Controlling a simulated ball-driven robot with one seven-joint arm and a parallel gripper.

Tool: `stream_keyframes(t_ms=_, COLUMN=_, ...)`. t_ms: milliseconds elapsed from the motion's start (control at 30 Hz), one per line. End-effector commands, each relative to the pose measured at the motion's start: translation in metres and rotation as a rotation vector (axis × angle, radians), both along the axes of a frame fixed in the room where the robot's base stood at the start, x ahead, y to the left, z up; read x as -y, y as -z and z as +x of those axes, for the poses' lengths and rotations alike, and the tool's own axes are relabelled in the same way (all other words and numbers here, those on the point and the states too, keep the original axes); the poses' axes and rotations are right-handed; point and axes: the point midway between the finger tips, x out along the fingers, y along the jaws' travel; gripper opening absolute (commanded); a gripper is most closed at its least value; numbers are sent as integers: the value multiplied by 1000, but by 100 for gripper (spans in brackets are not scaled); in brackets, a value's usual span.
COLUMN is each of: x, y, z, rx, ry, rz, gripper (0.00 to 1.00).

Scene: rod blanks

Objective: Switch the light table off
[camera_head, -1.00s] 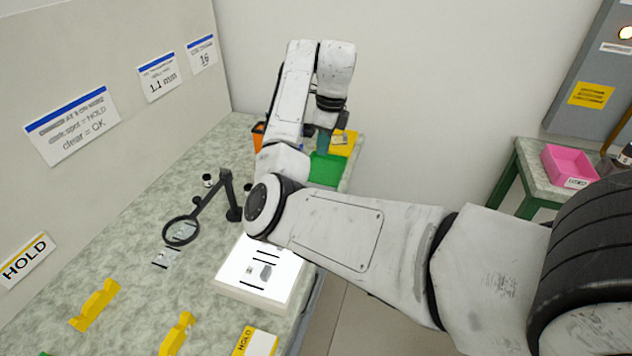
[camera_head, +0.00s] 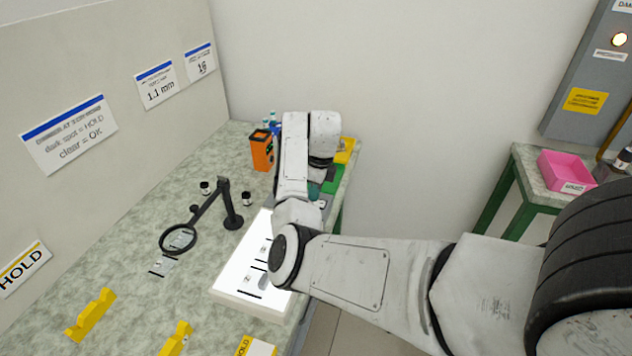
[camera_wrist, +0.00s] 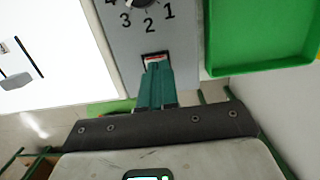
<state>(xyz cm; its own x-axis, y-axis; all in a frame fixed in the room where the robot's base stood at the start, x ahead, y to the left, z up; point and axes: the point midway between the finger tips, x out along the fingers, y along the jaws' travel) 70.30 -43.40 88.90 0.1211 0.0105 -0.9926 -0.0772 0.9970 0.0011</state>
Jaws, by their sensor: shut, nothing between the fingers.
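The light table (camera_head: 232,276) glows bright white on the bench, with dark rods and small patches on it; my arm covers part of it. In the wrist view its lit white surface (camera_wrist: 50,60) is at the left. Next to it is a grey control panel (camera_wrist: 120,45) with a dial (camera_wrist: 146,3) marked with numbers. Below the dial is a small red and white switch (camera_wrist: 154,59) in a dark frame. My gripper (camera_wrist: 155,70) is shut and empty, its teal fingertips right at the switch's near edge. I cannot tell whether they touch it.
A green tray (camera_wrist: 228,68) lies close to the right of the panel. A magnifier on a stand (camera_head: 230,215) is left of the light table, and an orange holder (camera_head: 261,152) stands at the back. Yellow rests (camera_head: 92,315) are at the front left.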

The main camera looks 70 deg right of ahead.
Motion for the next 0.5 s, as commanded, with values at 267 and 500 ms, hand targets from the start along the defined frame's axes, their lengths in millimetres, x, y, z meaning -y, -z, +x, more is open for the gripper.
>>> stream_keyframes(t_ms=267, x=0, y=3, z=0, rx=1, ry=0, rz=-1, gripper=0)
stream_keyframes(t_ms=500, x=0, y=10, z=4, rx=0, ry=-2, rz=0, gripper=0)
